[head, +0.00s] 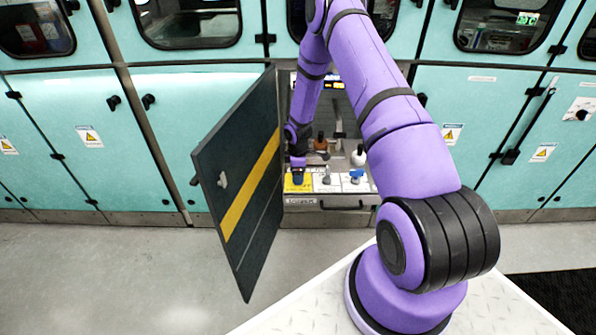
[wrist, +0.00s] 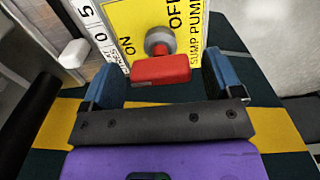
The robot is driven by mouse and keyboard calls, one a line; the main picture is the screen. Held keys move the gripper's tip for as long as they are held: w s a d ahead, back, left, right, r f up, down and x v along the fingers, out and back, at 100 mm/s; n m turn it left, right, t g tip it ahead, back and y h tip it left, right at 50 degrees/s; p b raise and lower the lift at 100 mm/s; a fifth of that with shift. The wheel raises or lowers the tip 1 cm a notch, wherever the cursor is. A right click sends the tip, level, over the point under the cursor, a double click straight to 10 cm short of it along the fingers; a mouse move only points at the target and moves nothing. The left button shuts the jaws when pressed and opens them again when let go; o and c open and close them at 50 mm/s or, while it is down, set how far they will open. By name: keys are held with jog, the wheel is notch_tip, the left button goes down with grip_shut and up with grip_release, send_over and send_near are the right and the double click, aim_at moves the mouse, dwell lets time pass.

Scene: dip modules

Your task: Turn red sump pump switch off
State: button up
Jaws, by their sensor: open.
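The red sump pump switch (wrist: 161,70) shows in the wrist view as a red bar handle on a round grey hub. It is mounted on a yellow plate (wrist: 133,17) marked ON at the left, OFF at upper right and SUMP PUMP. My gripper (wrist: 159,66) is open, with one blue finger on each side of the red handle. Gaps show between the handle and both fingers. In the head view my gripper (head: 298,172) is over the yellow plate (head: 290,187), inside the open cabinet. The red handle cannot be made out there.
An open dark door with a yellow stripe (head: 240,185) stands left of my gripper. A grey switch (head: 325,179) and a blue switch (head: 355,176) are to the right. Open floor lies left.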

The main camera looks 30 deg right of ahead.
jog(key=c, duration=0.9)
jog(key=shift+m, duration=0.4)
jog(key=m, duration=0.3)
jog(key=shift+m, duration=0.4)
jog(key=m, duration=0.4)
jog(key=shift+m, duration=0.3)
jog(key=m, duration=0.8)
jog(key=shift+m, duration=0.3)
